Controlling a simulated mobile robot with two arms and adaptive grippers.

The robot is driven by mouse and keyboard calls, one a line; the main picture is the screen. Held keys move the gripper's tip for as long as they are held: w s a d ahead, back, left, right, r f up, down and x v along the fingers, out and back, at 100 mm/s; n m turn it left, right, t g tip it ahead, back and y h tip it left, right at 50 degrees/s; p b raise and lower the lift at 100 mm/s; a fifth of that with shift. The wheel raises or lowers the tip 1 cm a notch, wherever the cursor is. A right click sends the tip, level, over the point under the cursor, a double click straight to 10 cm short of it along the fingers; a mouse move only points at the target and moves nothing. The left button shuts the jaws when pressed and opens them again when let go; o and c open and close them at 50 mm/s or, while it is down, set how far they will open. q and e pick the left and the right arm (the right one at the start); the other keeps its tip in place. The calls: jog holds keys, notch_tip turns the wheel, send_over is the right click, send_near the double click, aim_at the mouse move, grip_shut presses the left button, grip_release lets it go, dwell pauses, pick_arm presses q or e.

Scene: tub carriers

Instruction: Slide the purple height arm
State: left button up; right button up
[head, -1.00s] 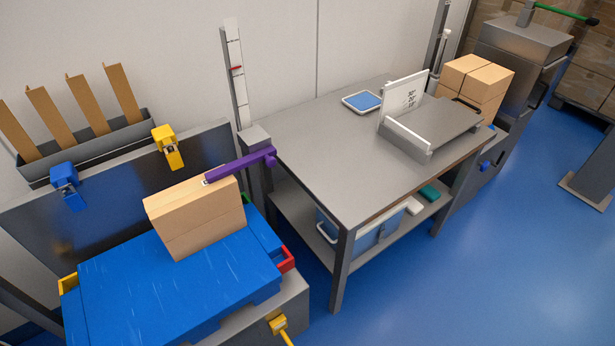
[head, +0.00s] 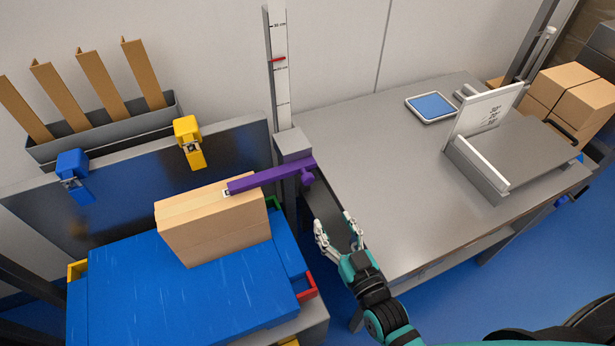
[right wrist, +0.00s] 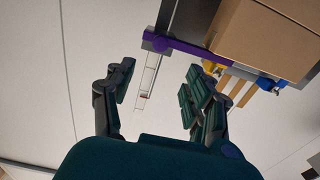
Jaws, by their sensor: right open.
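The purple height arm (head: 272,176) reaches left from the grey post beside the table, with its free end over the top of a cardboard box (head: 213,222). Behind it stands a white scale (head: 278,55) with a red mark. My right gripper (head: 338,229) is open and empty, below and to the right of the arm's knob end, apart from it. In the right wrist view the purple arm (right wrist: 185,47) lies beyond the open fingers (right wrist: 155,90), at the top. The box also shows in the right wrist view (right wrist: 265,40). My left gripper is out of view.
The box stands on a blue platform (head: 180,290). A blue clamp (head: 74,176) and a yellow clamp (head: 189,141) sit on the grey panel behind. The grey table (head: 400,160) on the right holds a tablet (head: 431,107) and a grey angled stand (head: 520,155).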

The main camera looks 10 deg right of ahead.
send_near(309, 181)
jog(key=w, duration=0.5)
jog(key=w+a, duration=0.1)
jog(key=w, duration=0.1)
jog(key=w+a, duration=0.1)
jog(key=w, duration=0.2)
jog(key=shift+w, duration=0.3)
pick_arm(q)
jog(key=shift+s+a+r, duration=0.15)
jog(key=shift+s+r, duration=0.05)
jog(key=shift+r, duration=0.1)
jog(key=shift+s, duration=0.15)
pick_arm(e)
jog(key=shift+c, duration=0.3)
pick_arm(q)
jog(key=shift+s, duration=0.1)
pick_arm(e)
grip_shut()
